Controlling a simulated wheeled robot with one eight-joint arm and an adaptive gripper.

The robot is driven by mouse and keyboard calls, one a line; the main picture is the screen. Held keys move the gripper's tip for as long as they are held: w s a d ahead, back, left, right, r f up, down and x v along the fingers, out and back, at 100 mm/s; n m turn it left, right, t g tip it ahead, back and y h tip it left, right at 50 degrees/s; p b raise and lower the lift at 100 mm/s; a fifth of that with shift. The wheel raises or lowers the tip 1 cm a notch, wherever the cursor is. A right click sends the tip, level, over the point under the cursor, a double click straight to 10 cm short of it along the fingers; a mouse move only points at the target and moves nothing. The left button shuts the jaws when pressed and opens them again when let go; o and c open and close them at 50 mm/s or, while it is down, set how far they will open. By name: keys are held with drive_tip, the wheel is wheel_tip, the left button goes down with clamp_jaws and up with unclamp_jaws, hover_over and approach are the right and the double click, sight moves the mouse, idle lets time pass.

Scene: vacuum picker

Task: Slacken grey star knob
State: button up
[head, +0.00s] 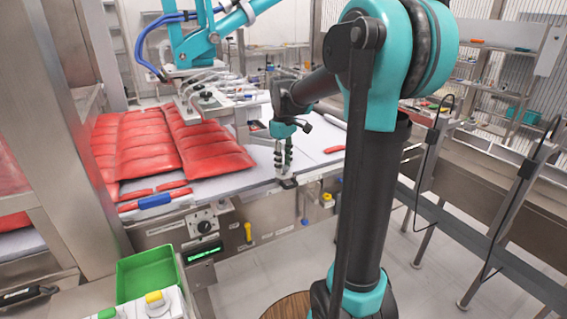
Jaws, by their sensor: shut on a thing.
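My gripper (283,173) points down at the front edge of the white-topped table (225,182). Its two dark fingers are close together, shut on a small dark grey piece (288,184) at that edge. This piece sits where a star knob would be held, but its star shape is too small and too covered by the fingertips to make out. How far it is turned cannot be seen.
Red padded packs (150,142) lie left of my gripper, below a teal picker with suction cups (203,97). A green bin (147,273) stands front left. Bare floor lies in front.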

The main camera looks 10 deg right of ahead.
drive_tip(key=shift+n, duration=0.5)
drive_tip(key=o, duration=1.2)
drive_tip(key=shift+c, duration=0.2)
drive_tip(key=shift+r, duration=0.1)
wheel_tip(320, 180, up, 12)
drive_tip(key=m+t, duration=0.2)
drive_tip(key=m, duration=0.3)
approach(296, 182)
drive_tip(key=s+f, duration=0.1)
drive_tip(key=f, duration=0.1)
drive_tip(key=s+f, duration=0.1)
drive_tip(key=f, duration=0.1)
drive_tip(key=s+a+f, duration=0.1)
drive_tip(key=f, duration=0.1)
drive_tip(key=shift+f, duration=0.25)
drive_tip(key=s+d+f+m+t, duration=0.1)
drive_tip(key=s+f+m, duration=0.3)
drive_tip(key=s+f, duration=0.8)
drive_tip(key=shift+s+d+f+m+t, duration=0.3)
drive_tip(key=shift+s+f+m+t, duration=0.1)
drive_tip(key=shift+t, duration=0.2)
